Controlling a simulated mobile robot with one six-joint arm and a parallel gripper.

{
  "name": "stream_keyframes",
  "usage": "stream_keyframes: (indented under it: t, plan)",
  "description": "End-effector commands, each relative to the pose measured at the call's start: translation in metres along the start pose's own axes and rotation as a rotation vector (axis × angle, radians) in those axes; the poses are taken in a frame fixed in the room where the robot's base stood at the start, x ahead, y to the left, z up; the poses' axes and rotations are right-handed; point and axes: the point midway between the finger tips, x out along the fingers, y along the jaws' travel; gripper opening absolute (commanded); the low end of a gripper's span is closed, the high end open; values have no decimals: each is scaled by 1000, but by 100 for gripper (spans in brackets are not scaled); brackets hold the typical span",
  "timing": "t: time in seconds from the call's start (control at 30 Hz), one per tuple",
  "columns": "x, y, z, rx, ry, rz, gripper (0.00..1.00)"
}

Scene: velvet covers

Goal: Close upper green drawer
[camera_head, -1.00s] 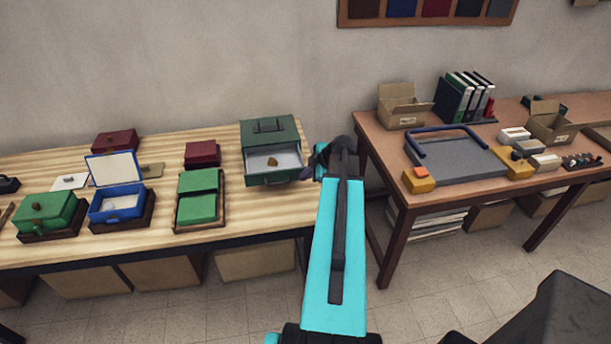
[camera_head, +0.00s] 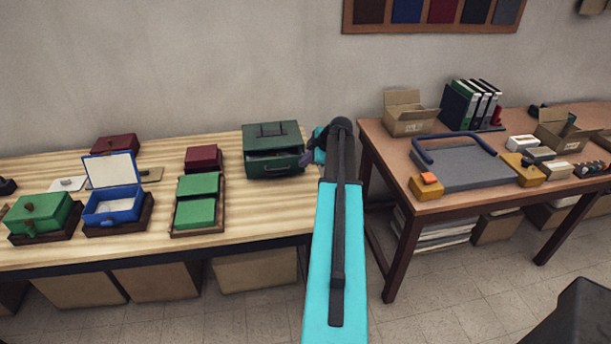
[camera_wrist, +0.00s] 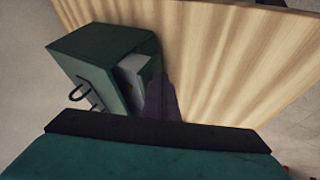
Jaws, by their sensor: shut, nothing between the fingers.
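The green drawer cabinet (camera_head: 262,133) stands at the right end of the striped wooden table, a dark handle on its top. In the wrist view, the cabinet (camera_wrist: 100,45) is tilted and a strip of the drawer's pale inside (camera_wrist: 133,75) shows. My gripper (camera_head: 307,159) is shut and empty at the drawer's right front side, partly hidden by my arm. Its dark fingers (camera_wrist: 166,98) reach close to the drawer front; whether they touch cannot be told.
Green boxes (camera_head: 196,212) in a brown tray, a blue open box (camera_head: 112,205) and red boxes (camera_head: 203,157) stand left of the cabinet. A brown table (camera_head: 400,183) with a grey blue-handled board (camera_head: 460,168) stands to the right, across a narrow gap.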

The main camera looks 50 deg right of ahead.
Motion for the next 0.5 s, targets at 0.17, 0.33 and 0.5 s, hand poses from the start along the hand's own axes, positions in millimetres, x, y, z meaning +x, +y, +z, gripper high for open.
stream_keyframes:
  t: [0.17, 0.33, 0.5]
  plan:
    - [16, 24, 2, 0, 0, 0, 0]
    - [22, 38, 2, 0, 0, 0, 0]
    - [25, 46, 1, 1, -1, 1, 0]
